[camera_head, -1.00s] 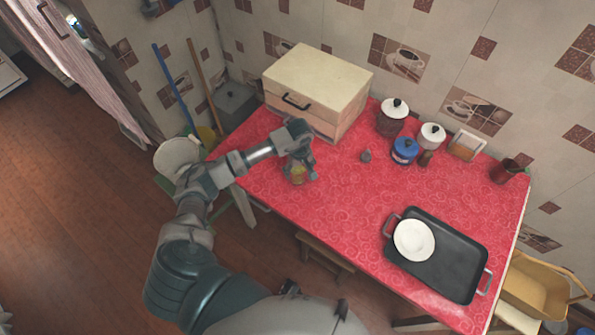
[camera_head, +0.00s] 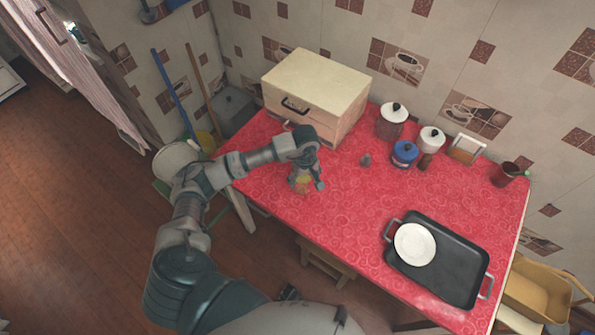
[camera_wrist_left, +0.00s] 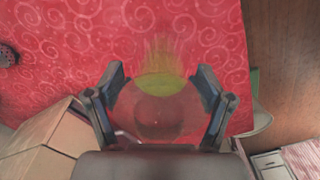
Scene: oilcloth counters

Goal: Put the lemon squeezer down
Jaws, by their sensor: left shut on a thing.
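The lemon squeezer (camera_wrist_left: 160,86) is yellow-green on one part and looks clear and see-through on the rest. It sits between the fingers of my left gripper (camera_wrist_left: 163,100), which is shut on it. In the head view my left gripper (camera_head: 304,178) is over the left part of the red table (camera_head: 350,210), in front of the wooden box. The squeezer shows there as a small yellow patch (camera_head: 302,186), mostly hidden by the fingers. I cannot tell whether its base touches the cloth. My right gripper is not in view.
A wooden bread box (camera_head: 318,85) stands behind the gripper. A small grey-red item (camera_head: 366,160), a blue pot (camera_head: 404,153) and jars are to the right. A black tray (camera_head: 450,265) bears a white plate (camera_head: 414,244). Cloth between gripper and tray is clear.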

